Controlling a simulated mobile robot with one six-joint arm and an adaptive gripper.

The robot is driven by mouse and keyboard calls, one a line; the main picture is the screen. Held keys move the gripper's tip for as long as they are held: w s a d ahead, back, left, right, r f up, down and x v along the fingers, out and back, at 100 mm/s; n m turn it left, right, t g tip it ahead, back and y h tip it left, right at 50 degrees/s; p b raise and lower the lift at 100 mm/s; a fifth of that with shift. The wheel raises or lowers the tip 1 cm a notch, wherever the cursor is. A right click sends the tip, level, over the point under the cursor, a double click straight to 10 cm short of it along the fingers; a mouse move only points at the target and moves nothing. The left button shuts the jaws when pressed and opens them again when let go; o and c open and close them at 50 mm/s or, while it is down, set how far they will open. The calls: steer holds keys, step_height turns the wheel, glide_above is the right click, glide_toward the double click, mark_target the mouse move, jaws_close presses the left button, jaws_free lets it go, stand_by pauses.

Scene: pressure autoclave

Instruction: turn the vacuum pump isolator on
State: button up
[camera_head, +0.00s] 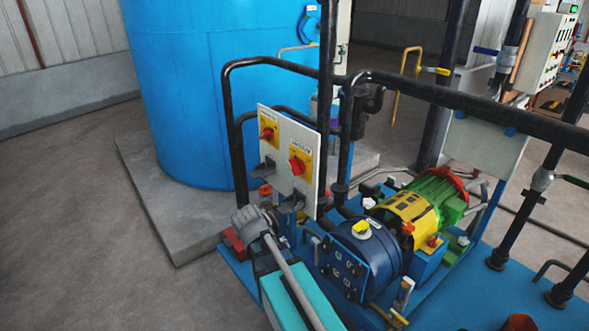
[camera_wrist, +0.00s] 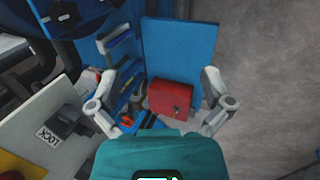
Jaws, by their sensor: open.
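Each switch has a red knob on a yellow plate, one on the left (camera_head: 267,132) and one on the right (camera_head: 299,165). The labels are too small to tell which is the vacuum pump's. Dark grey fittings sit below the plates. In the wrist view, part of the panel (camera_wrist: 28,133) shows at left, with a "LOCK" label and a yellow corner. My gripper (camera_wrist: 160,80) is open and empty, with the panel to its left; neither knob shows clearly there.
A red box (camera_wrist: 171,98) lies beyond my fingers on the blue base (camera_head: 530,285). A blue pump (camera_head: 362,256) and a yellow-green motor (camera_head: 420,204) stand right of the panel. Black pipes (camera_head: 450,98) surround it. A large blue tank (camera_head: 225,90) is behind. Floor at left is clear.

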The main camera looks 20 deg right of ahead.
steer(key=w+d+r+n+h, duration=0.3)
steer(key=w+h, duration=0.1)
steer(key=w, duration=0.1)
steer(key=n+t+h+b, duration=0.1)
steer(key=n+t+h, duration=0.4)
steer(key=h, duration=0.4)
glide_toward(294, 167)
steer(key=a+n, duration=0.1)
steer(key=a, duration=0.2)
steer(key=shift+a+g, duration=0.2)
steer(key=shift+g, duration=0.2)
steer(key=shift+d, duration=0.1)
steer(key=shift+x, duration=6.8)
steer(key=shift+f, duration=0.2)
steer(key=c, duration=0.9)
